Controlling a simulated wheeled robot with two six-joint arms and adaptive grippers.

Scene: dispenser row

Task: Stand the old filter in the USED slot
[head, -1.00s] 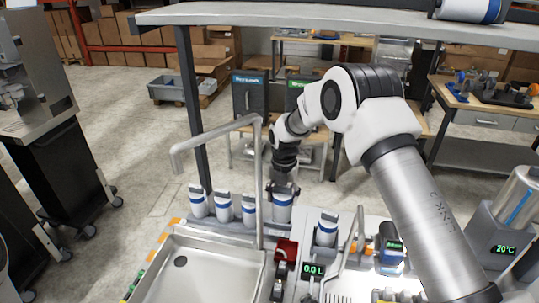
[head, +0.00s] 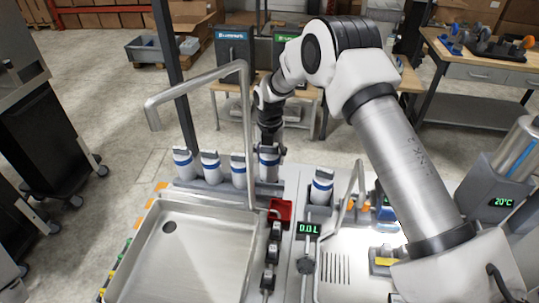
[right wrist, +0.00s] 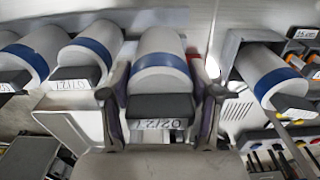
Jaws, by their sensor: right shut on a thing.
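My right gripper (head: 268,148) points down at the right end of a row of filters and is shut on a white filter with a blue band (head: 268,164). In the right wrist view its fingers (right wrist: 162,112) sit on both sides of the held filter (right wrist: 162,62), which has a dark grey end and an upside-down date label. The held filter looks upright and its band sits higher than its neighbours' bands. I cannot tell whether its base touches the rack (head: 222,190). No USED marking is readable. My left gripper is not in view.
Several similar filters stand left of the held one, the nearest being a banded filter (head: 239,173). A separate filter (head: 321,186) stands to the right in its own holder. A tall tap (head: 247,120) rises close by, with a steel sink (head: 190,250) in front.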

